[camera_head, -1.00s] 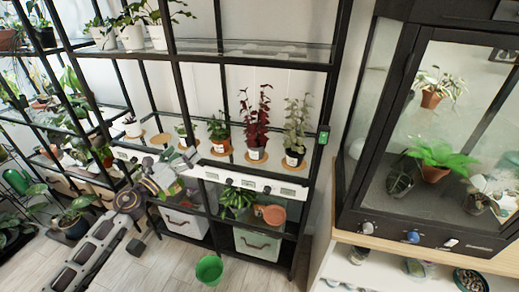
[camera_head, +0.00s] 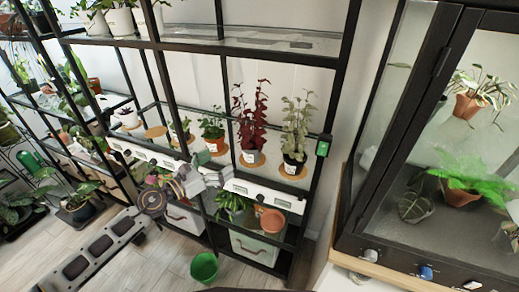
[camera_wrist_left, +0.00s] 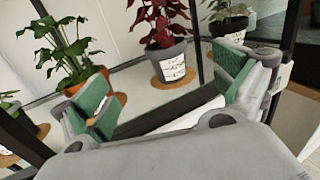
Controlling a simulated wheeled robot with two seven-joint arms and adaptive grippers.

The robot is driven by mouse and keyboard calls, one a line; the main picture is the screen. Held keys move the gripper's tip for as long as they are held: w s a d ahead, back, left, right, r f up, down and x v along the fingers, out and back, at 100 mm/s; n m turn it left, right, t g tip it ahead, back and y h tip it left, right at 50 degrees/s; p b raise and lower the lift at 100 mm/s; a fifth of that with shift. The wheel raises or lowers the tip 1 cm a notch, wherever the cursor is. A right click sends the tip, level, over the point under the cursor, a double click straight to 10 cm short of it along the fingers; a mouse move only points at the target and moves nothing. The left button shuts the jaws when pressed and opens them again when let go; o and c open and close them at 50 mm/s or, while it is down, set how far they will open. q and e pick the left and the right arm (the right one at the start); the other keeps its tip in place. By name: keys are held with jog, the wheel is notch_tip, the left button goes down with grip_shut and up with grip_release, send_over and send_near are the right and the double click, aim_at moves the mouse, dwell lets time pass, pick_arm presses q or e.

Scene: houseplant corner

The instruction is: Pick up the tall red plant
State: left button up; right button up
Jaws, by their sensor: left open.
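The tall red plant (camera_head: 250,118) has dark red leaves and stands upright in a small grey pot with a white label on a round cork mat, on the middle shelf of the black rack. In the left wrist view its pot (camera_wrist_left: 168,62) stands beyond my fingers, near the top middle. My left gripper (camera_head: 195,179) is in front of the shelf, lower and to the left of the red plant. In the left wrist view my left gripper (camera_wrist_left: 168,98) is open, its green-padded fingers apart with nothing between them. My right gripper is not in view.
A green plant in an orange pot (camera_head: 214,142) stands left of the red plant, and a pale-leaved plant (camera_head: 296,130) stands close on its right. A white shelf-front strip (camera_head: 265,192) lies below. A glass cabinet (camera_head: 440,150) stands at right.

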pick_arm(q)
jog(key=shift+d+f, duration=0.2)
jog(key=shift+d, duration=0.4)
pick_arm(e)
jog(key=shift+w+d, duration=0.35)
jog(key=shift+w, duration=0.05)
pick_arm(q)
jog(key=shift+a, duration=0.1)
